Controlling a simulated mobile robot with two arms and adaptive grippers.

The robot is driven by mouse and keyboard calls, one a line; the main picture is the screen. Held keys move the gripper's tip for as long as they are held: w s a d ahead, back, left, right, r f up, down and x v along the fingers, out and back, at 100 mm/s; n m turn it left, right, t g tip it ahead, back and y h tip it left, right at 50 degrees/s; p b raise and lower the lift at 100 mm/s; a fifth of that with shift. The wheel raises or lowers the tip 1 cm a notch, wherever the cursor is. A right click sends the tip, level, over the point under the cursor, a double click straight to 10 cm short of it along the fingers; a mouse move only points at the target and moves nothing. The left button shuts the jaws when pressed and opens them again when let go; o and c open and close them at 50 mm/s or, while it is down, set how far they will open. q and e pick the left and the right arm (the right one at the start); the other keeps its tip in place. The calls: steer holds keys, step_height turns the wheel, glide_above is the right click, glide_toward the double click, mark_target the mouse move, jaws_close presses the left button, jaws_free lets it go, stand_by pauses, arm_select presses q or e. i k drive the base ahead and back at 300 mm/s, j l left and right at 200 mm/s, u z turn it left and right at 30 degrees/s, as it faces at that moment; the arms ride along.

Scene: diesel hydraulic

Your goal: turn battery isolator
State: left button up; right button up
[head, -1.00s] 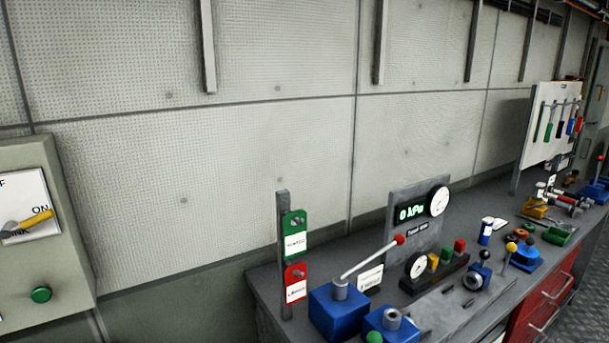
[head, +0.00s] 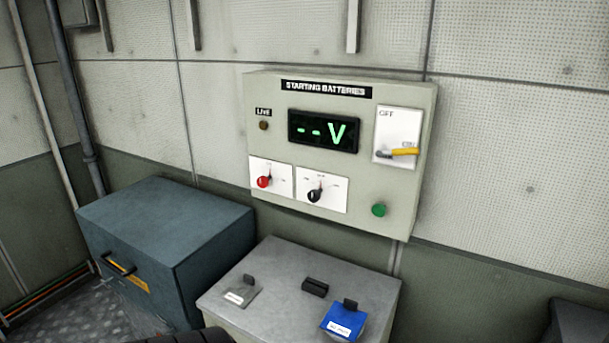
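The grey panel (head: 366,203) headed "STARTING BATTERIES" hangs on the wall. It carries a white OFF/ON plate (head: 400,124) with a yellow-handled lever (head: 404,152), lying nearly level with its grip to the right, beside the ON label. Lower left are a red knob (head: 264,182) and a black knob (head: 314,195) on white plates. Their small markings are too small to read, and I cannot tell which control is the isolator. The display (head: 323,131) reads "--V". The lamp (head: 264,126) under "LIVE" looks dark.
A green button (head: 379,210) sits low on the panel. Below stands a grey-topped cabinet (head: 280,265) with a grey item (head: 241,291), a black block (head: 315,287) and a blue item (head: 344,322). A blue-grey box (head: 190,220) stands to its left. Wall right of the panel is bare.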

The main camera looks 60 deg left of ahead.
mark_target(263, 181)
steer(key=k+u, duration=0.15)
steer(key=u, duration=1.85)
